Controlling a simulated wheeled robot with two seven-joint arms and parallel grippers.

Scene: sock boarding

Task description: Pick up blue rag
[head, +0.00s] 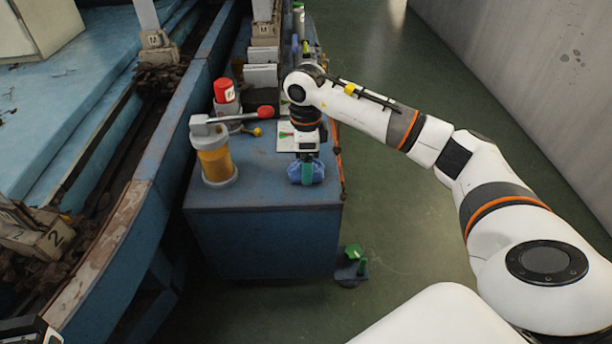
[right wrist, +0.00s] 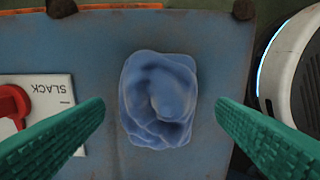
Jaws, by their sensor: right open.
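The blue rag (right wrist: 158,100) is a crumpled, rounded bundle on the blue cabinet top. In the head view the rag (head: 318,172) is near the front right corner of the top, partly hidden behind a green finger. My right gripper (head: 307,174) points down over it. In the right wrist view the green fingers of the right gripper (right wrist: 160,112) are open, one on each side of the rag, with a gap on both sides. No fingers of my left gripper show.
On the blue cabinet (head: 262,205) stand a yellow canister (head: 215,165) with a grey handle and a red-capped container (head: 225,95). A SLACK plate (right wrist: 50,98) is beside the rag. A green-topped item (head: 353,252) is on the floor.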

